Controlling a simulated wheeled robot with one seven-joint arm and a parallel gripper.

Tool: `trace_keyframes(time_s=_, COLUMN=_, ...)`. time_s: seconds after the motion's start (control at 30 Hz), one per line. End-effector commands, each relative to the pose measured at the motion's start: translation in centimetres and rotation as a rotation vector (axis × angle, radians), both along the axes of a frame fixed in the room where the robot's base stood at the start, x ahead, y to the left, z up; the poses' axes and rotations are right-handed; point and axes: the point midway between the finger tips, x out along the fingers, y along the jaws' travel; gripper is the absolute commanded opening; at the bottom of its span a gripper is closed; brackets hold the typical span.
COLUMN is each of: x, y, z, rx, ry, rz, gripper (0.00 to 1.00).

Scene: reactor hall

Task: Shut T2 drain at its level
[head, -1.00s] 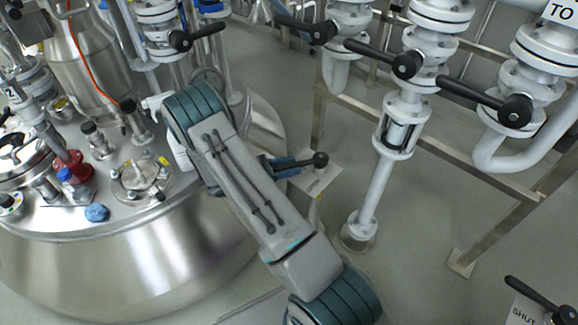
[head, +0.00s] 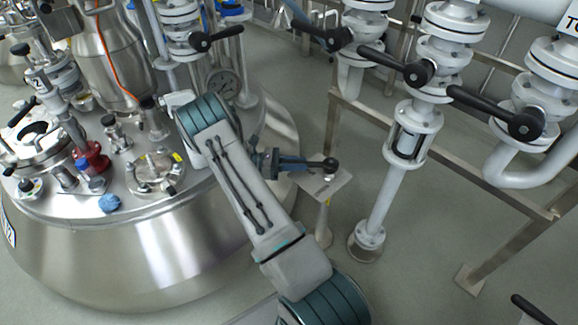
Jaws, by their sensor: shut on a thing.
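The drain valve's black lever has its round hub (head: 330,164) above a small pale plate (head: 331,186) on a thin floor post, right of the steel vessel (head: 110,250). The lever's handle runs left from the hub, nearly level in the picture. The marking on the plate is too small to read.
Several white pipe valves with black levers (head: 417,73) stand to the right on a steel frame (head: 445,165). A white pipe with a sight glass (head: 408,146) runs down to the floor. Open floor (head: 420,270) lies in front of it.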

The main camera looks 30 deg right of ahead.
Motion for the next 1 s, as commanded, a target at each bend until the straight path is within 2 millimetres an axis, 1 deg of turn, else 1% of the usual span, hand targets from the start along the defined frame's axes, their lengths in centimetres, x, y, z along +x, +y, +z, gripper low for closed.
trace_keyframes(time_s=0.2, x=0.2, y=0.0, z=0.0, rx=0.001, ry=-0.004, rz=0.007, gripper=0.0)
trace_keyframes(time_s=0.23, x=0.2, y=0.0, z=0.0, rx=0.001, ry=-0.004, rz=0.007, gripper=0.24)
trace_keyframes(time_s=0.3, x=0.2, y=0.0, z=0.0, rx=0.001, ry=-0.005, rz=0.008, gripper=0.42)
trace_keyframes(time_s=0.57, x=0.2, y=0.2, z=0.0, rx=0.002, ry=-0.002, rz=0.009, gripper=0.42)
trace_keyframes(time_s=0.67, x=0.2, y=0.2, z=0.5, rx=0.001, ry=-0.003, rz=0.009, gripper=0.42)
trace_keyframes(time_s=0.77, x=0.2, y=0.2, z=1.9, rx=0.001, ry=-0.004, rz=0.01, gripper=0.42)
trace_keyframes(time_s=0.87, x=0.3, y=0.2, z=4.0, rx=0.001, ry=-0.006, rz=0.009, gripper=0.42)
trace_keyframes(time_s=0.9, x=0.3, y=0.2, z=5.0, rx=0.001, ry=-0.006, rz=0.009, gripper=0.42)
trace_keyframes(time_s=1.0, x=-1.8, y=-1.1, z=6.1, rx=0.001, ry=-0.001, rz=0.005, gripper=0.42)
